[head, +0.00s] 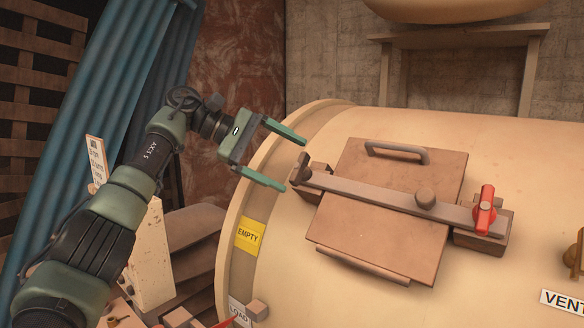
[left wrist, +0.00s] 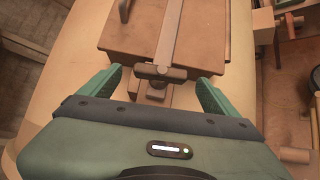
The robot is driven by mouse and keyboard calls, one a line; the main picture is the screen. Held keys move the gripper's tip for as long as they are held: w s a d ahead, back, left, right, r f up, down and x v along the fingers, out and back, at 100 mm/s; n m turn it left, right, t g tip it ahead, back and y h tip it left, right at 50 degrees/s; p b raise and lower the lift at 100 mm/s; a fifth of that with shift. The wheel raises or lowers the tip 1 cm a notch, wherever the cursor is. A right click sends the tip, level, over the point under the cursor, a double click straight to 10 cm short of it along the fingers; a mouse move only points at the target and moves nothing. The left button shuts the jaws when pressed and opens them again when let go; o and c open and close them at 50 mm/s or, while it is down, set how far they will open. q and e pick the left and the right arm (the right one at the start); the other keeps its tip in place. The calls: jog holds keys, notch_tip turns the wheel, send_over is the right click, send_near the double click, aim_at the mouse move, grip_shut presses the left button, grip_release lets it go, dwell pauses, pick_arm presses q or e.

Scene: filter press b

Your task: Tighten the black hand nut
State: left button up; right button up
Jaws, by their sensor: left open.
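The black hand nut (head: 300,170) looks like a dark brown crosswise handle at the left end of the clamp bar (head: 375,193) in the head view. It also shows in the left wrist view as a dark T-shaped piece (left wrist: 161,73). The bar lies across the brown hatch cover (head: 385,225). My left gripper (head: 283,158) is open and empty, its fingers pointing at the nut. In the left wrist view the nut sits between and slightly beyond the fingertips; I see no contact. My right gripper is not in view.
A handle (head: 397,152) rises from the hatch cover. The cream tank (head: 480,140) carries a yellow EMPTY label (head: 249,237). Blue corrugated sheets (head: 110,100) stand at left.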

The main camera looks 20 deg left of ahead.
pick_arm(q)
jog(key=v, duration=0.5)
jog(key=shift+s+a+r, duration=0.15)
jog(key=shift+a+r, duration=0.05)
jog(key=shift+a, duration=0.1)
